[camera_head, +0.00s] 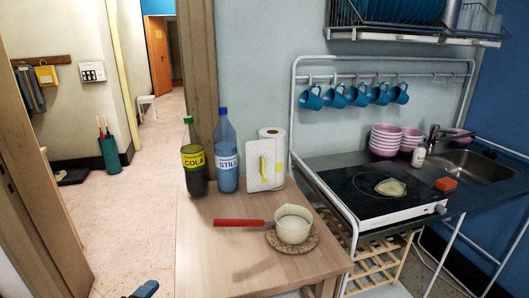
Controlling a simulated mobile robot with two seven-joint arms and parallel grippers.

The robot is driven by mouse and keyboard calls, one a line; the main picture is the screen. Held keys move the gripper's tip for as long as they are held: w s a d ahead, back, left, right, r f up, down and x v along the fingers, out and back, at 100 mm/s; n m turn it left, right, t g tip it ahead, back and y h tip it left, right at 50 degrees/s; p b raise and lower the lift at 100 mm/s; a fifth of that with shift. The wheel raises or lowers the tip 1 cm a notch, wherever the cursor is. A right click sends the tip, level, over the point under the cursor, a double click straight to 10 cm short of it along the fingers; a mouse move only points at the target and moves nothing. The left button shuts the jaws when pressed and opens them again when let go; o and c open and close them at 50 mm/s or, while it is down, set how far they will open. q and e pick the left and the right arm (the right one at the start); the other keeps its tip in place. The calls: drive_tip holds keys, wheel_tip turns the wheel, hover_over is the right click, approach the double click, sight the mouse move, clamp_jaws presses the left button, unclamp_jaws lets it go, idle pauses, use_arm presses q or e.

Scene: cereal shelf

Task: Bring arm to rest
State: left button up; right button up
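A small blue and black piece at the bottom edge, left of the table, appears to be the tip of my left gripper (145,290). Most of it is cut off by the frame, so I cannot tell whether it is open or shut. It is apart from everything on the table. My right gripper is not in view. A pale saucepan (293,228) with a red handle stands upright on a round cork trivet (310,243) on the wooden table (215,262). Its handle points left, and no gripper touches it.
A cola bottle (194,165), a water bottle (227,158), a white board (265,170) and a paper roll (272,138) stand at the table's back. Right are a hob (355,203), pink bowls (384,138) and a sink (470,165). The table's front left is clear.

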use_arm(q)
drive_tip(key=s+a+f+n+g+y, duration=0.2)
drive_tip(key=s+f+n+y, duration=0.1)
drive_tip(key=s+f+n, duration=0.5)
drive_tip(key=s+a+f+n+g+y, duration=0.2)
drive_tip(key=s+f+n+y, duration=0.1)
drive_tip(key=s+f+n, duration=0.6)
drive_tip(key=shift+s+f+g, duration=0.2)
drive_tip(key=shift+g, duration=0.2)
drive_tip(key=shift+a, duration=0.1)
